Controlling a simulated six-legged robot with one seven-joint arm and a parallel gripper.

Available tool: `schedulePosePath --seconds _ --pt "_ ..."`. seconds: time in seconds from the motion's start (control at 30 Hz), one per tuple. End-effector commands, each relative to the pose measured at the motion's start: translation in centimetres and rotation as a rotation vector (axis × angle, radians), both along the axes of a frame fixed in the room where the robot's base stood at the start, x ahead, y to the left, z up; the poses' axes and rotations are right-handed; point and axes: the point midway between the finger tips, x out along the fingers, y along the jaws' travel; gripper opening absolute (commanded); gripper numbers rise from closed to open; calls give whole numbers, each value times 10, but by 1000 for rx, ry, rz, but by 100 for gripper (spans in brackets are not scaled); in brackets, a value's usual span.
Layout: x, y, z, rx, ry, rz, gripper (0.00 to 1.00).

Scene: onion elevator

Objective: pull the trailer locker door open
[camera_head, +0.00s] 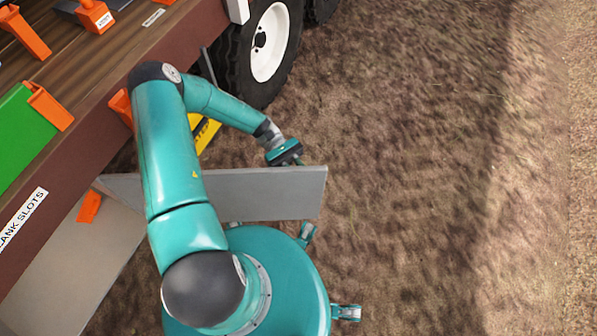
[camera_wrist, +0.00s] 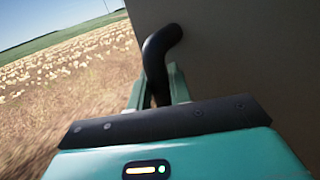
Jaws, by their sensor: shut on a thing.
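The grey locker door (camera_head: 255,190) stands swung out from below the trailer bed, with its far end over the dirt. It fills the right side of the wrist view (camera_wrist: 250,60). A black curved handle (camera_wrist: 158,55) sticks out from the door. My gripper (camera_head: 294,160) is at the outer end of the door. In the wrist view its two fingers (camera_wrist: 158,92) stand on either side of the handle and are shut on it. The fingertips are too small to make out in the head view.
The trailer bed (camera_head: 70,125) runs along the left, with orange brackets (camera_head: 93,15) and a green block (camera_head: 25,135). A trailer wheel (camera_head: 268,45) stands behind the door. A yellow item (camera_head: 207,133) shows below the bed. Open dirt (camera_head: 430,180) lies to the right.

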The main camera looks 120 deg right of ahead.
Motion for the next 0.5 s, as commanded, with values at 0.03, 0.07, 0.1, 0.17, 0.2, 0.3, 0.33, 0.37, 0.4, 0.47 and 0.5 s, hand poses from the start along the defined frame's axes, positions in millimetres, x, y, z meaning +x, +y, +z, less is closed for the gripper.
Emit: schedulePosePath --seconds 0.03,0.07,0.1,0.17,0.2,0.3,0.33,0.37,0.4,0.47,0.5 --pt "0 0 0 0 -1 0 0" --pt "0 0 0 0 -1 0 0" --pt "0 0 0 0 0 0 0" --pt "0 0 0 0 0 0 0" --pt "0 0 0 0 0 0 0" --pt "0 -1 0 0 0 1 22" --pt "0 -1 0 0 0 1 27" --pt "0 -1 0 0 0 1 27" --pt "0 -1 0 0 0 1 27" --pt "0 -2 0 0 0 2 27" --pt "0 -2 0 0 0 2 27"
